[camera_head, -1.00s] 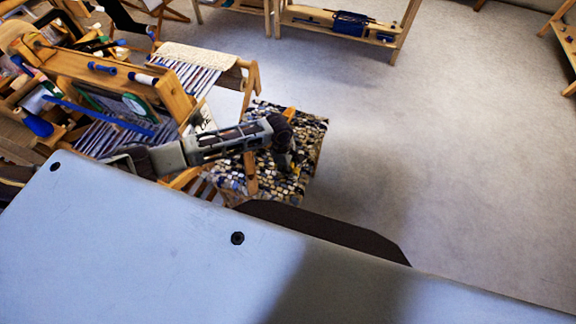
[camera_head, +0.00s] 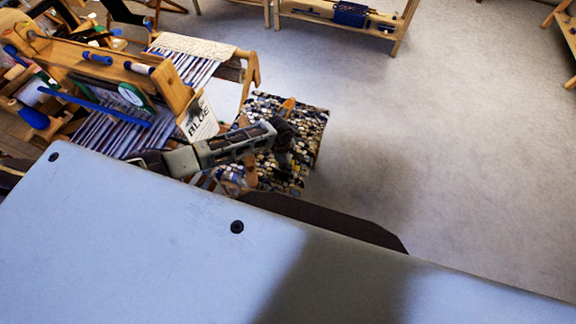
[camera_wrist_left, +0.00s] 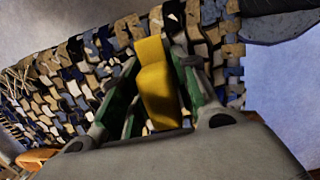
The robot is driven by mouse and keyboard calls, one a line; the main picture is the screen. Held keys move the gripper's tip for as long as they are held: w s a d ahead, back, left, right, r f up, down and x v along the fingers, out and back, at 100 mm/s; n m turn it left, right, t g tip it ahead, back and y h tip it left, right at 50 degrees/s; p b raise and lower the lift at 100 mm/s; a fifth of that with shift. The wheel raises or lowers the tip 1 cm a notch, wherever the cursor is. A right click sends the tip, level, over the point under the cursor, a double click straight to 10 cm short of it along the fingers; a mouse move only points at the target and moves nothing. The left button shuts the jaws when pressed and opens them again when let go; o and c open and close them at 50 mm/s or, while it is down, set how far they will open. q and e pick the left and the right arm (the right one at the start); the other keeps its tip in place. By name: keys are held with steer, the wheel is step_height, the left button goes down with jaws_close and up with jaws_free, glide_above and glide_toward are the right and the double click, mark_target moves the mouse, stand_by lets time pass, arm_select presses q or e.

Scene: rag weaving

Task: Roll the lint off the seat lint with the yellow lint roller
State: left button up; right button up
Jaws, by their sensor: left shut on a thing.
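The seat (camera_head: 308,132) is a woven rag surface in black, tan, blue and white, beside the loom; it also fills much of the left wrist view (camera_wrist_left: 62,82). My left gripper (camera_head: 284,164) is over the seat and points down at it. In the left wrist view my left gripper (camera_wrist_left: 158,85) is shut on the yellow lint roller (camera_wrist_left: 157,80), whose far end lies against or just above the weave; I cannot tell if it touches. The lint cannot be told apart from the pale rag pieces. My right gripper is not in view.
A wooden loom (camera_head: 172,80) with striped warp and tools stands left of the seat. A box marked BLUE (camera_head: 198,120) is close to my left arm. A low wooden shelf (camera_head: 335,20) stands at the back. The grey floor (camera_head: 450,150) on the right is clear.

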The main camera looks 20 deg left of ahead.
arm_select(q)
steer(key=shift+w+d+b, duration=0.15)
steer(key=shift+w+b, duration=0.35)
steer(key=shift+w, duration=2)
steer(key=shift+w+b, duration=0.9)
steer(key=shift+w, duration=2.1)
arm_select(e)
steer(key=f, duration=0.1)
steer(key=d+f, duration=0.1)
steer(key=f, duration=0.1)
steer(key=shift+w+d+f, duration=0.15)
arm_select(q)
steer(key=shift+f+b, duration=0.15)
steer(key=shift+b, duration=0.15)
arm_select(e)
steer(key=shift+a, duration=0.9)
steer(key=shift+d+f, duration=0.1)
